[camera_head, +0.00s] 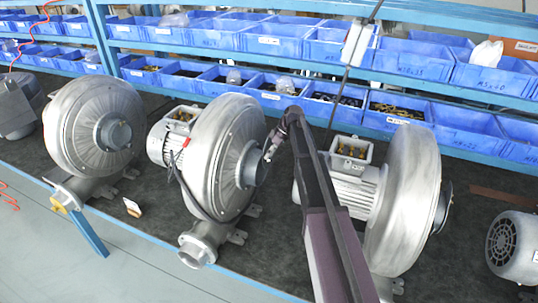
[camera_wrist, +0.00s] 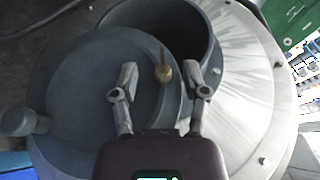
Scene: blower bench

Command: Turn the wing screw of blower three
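Three grey metal blowers stand in a row: a left one (camera_head: 75,130), a middle one (camera_head: 222,125) and a right one (camera_head: 400,200). No number marks which is blower three. My gripper (camera_head: 268,152) is at the inlet of the middle blower. In the wrist view my gripper (camera_wrist: 160,76) is open, with its two fingertips apart. A small brass screw (camera_wrist: 163,72) with a thin upright pin shows between them, nearer the right finger; I see no contact. It is at the edge of a round grey cover (camera_wrist: 95,90) that partly overlaps the inlet ring (camera_wrist: 195,30).
Blue shelves with blue bins (camera_head: 215,35) line the back of the dark bench (camera_head: 150,235). A small white-and-brown block (camera_head: 132,207) lies between the left and middle blowers. A grey motor (camera_head: 512,245) is at the right. The cover has a knob (camera_wrist: 20,117).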

